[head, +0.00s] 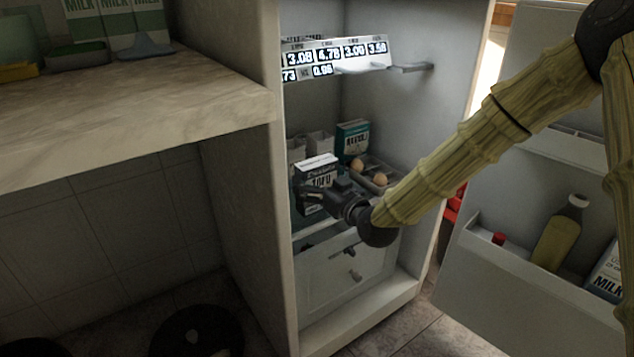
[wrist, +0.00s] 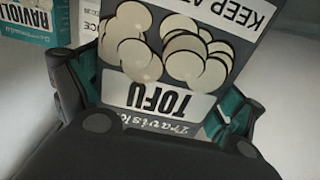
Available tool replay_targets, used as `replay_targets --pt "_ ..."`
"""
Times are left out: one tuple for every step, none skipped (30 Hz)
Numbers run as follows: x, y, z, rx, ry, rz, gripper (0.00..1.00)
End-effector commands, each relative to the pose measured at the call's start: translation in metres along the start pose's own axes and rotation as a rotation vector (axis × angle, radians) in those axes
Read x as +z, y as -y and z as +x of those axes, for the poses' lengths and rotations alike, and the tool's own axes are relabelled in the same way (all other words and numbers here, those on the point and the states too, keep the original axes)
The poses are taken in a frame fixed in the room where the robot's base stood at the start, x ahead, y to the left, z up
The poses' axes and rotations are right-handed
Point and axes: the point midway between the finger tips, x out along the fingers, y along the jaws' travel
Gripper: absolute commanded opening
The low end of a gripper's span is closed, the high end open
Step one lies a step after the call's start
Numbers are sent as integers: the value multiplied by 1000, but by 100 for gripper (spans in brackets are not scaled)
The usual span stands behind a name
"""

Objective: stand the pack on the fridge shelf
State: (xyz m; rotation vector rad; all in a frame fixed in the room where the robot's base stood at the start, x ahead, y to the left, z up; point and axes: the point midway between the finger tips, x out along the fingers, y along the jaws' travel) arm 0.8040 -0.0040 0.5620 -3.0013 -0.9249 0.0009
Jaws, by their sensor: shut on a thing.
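The pack is a dark grey and white tofu box (head: 317,175), inside the open fridge at the level of the middle shelf (head: 302,228). In the wrist view the tofu pack (wrist: 165,62) fills the middle, its print upside down, between the two fingers. My gripper (head: 318,199) reaches in from the right and is shut on the pack; the fingers also show at both sides in the wrist view (wrist: 155,105). In the head view my gripper covers the pack's lower right part. I cannot tell whether its base touches the shelf.
A teal ravioli box (head: 353,139) stands behind, and an egg tray (head: 372,176) lies to the right. Pale cartons (head: 318,143) stand at the back left. A drawer (head: 345,275) is below; a shelf with price labels (head: 335,55) is above.

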Motion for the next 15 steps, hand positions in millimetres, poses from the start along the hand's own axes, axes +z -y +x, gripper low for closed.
replay_targets --pt "-2 0 0 0 -2 0 60" --pt "-2 0 0 0 -2 0 60" --pt "-2 0 0 0 -2 0 60" --pt "-2 0 0 0 -1 0 60" --pt "-2 0 0 0 -1 0 60" --pt "0 0 0 0 -1 0 60" --pt "0 0 0 0 -1 0 60" --pt "1 0 0 0 -1 0 60" --pt "1 0 0 0 0 0 99" --pt "1 0 0 0 0 0 100" --pt "1 0 0 0 0 0 100" --pt "1 0 0 0 0 0 100" --pt "1 0 0 0 0 0 100" --pt "1 0 0 0 0 0 100" --pt "1 0 0 0 0 0 100"
